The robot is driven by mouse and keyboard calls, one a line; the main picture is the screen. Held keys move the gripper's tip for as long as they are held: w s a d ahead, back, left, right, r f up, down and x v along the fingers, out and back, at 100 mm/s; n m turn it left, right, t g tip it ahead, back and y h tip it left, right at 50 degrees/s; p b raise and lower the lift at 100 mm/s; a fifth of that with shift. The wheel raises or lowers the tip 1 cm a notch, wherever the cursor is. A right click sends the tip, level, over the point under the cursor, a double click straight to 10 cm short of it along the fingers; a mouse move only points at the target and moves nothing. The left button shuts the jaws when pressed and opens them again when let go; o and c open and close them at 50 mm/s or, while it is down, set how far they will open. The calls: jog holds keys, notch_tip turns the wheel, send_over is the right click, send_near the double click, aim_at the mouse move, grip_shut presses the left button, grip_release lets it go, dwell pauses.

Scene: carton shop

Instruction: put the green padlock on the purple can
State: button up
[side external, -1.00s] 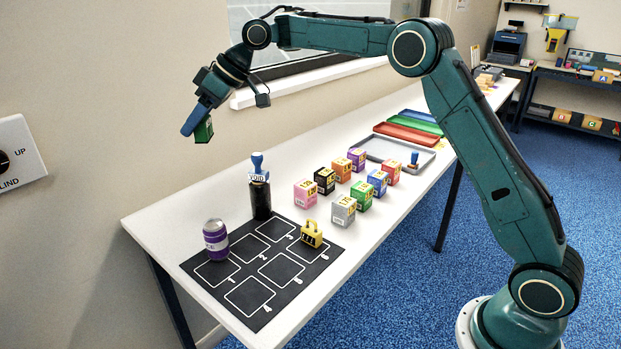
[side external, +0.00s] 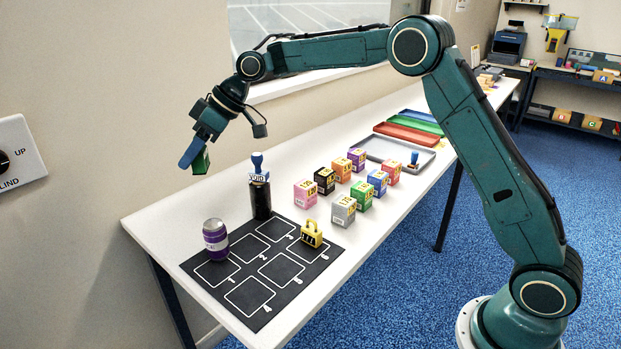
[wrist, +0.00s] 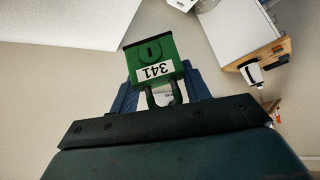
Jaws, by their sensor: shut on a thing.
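My gripper (side external: 192,160) is shut on the green padlock (side external: 201,162) and holds it in the air, above and to the left of the purple can in the side view. In the wrist view the padlock (wrist: 155,58) shows a white label reading 341, and its shackle lies between the blue fingers (wrist: 160,95). The purple can (side external: 215,240) stands upright at the left corner of the black mat (side external: 250,310). It has a purple body and a grey lid, and nothing rests on its top. The padlock is well apart from the can.
A black cylinder (side external: 261,200) with a blue-handled VOID stamp (side external: 258,168) on it stands near the can. A yellow padlock (side external: 312,234) sits on the mat's right side. Several coloured boxes (side external: 343,210) and trays (side external: 405,135) lie farther back. The other mat squares are clear.

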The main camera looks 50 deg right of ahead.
notch_tip(320, 180, down, 9)
jog(key=shift+f, duration=0.2)
jog(key=shift+f, duration=0.1)
jog(key=shift+f, duration=2.05)
jog(key=o, duration=1.2)
jog(key=shift+f, duration=0.15)
